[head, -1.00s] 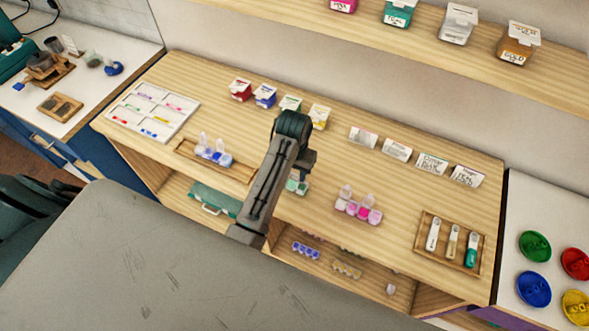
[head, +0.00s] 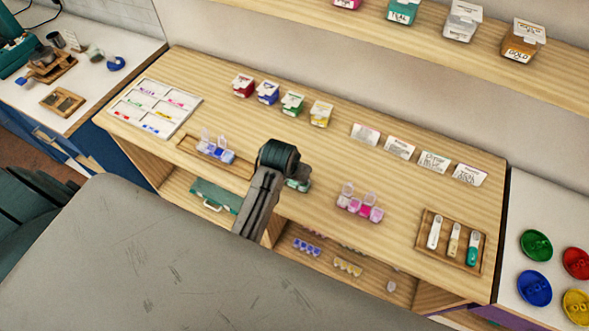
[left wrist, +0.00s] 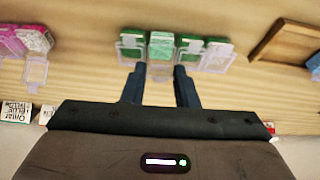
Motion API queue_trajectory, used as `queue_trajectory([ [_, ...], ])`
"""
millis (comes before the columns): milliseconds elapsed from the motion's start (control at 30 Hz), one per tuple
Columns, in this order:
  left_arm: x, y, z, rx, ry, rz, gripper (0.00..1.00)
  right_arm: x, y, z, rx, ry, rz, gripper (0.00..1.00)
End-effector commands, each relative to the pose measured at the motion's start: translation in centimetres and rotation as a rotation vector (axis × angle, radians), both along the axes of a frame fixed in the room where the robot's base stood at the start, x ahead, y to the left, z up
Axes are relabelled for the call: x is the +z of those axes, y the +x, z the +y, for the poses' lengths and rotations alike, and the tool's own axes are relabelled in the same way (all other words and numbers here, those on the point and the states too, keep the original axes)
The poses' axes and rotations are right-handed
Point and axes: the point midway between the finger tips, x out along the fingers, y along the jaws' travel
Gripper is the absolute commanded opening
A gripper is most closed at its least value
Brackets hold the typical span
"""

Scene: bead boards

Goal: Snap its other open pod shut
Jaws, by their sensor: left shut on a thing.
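A strip of green pods with clear lids (head: 299,185) lies on the wooden bench, partly hidden behind my left arm in the head view. In the left wrist view the green strip (left wrist: 160,44) spans the top middle. The exact contact is hard to see. My right gripper is not in view.
A pink pod strip (head: 360,208) with raised lids stands to the right, and a blue strip (head: 215,152) sits on a wooden tray to the left. Label cards (head: 433,161) and small coloured boxes (head: 293,103) line the back. A tray of tools (head: 429,255) is at right.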

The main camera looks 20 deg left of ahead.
Motion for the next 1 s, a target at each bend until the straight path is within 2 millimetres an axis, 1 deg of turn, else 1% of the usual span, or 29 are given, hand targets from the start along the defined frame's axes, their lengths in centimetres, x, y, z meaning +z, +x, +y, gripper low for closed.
queue_trajectory([
  [33,-0.34,-0.37,-0.02,0.000,0.000,-0.027,0.04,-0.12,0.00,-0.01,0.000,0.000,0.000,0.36],
  [200,-0.55,-0.65,0.01,0.000,0.000,-0.126,0.04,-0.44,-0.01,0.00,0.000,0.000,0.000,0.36],
  [400,-0.63,-0.83,0.02,0.000,-0.001,-0.199,0.04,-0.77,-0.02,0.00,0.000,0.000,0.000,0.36],
  [933,-0.52,-0.84,0.02,0.000,-0.001,-0.231,0.04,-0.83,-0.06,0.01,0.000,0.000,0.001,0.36],
  [967,-0.52,-0.84,0.02,0.000,-0.001,-0.230,0.28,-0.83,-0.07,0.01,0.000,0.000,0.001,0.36],
  [1000,-0.53,-0.84,0.03,0.000,-0.001,-0.230,0.36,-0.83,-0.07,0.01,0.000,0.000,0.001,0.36],
])
